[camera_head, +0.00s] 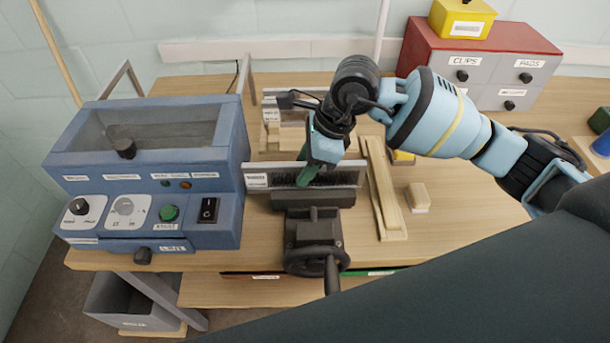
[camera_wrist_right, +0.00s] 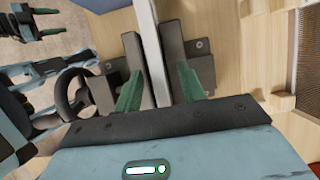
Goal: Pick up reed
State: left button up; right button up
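The reed (camera_head: 258,180) is a long, flat, pale-edged strip with a dark comb-like middle and a label at its left end. It stands on edge along the dark vise (camera_head: 312,232) at the front of the bench. My right gripper (camera_head: 307,178) points down at its middle, and its green fingers partly hide it. In the right wrist view the right gripper (camera_wrist_right: 158,88) is open. Its fingers lie either side of the reed (camera_wrist_right: 150,45), with visible gaps.
A blue control box (camera_head: 150,170) stands left of the vise. Wooden strips (camera_head: 380,190) and a small wood block (camera_head: 417,196) lie to the right. A labelled frame (camera_head: 288,92) stands behind the gripper. A drawer cabinet (camera_head: 480,65) is at the back right.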

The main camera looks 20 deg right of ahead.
jog(key=shift+a+f, duration=0.15)
jog(key=shift+f, duration=0.2)
grip_shut()
jog(key=shift+r, duration=0.1)
notch_tip(320, 180, up, 18)
dwell(0.8)
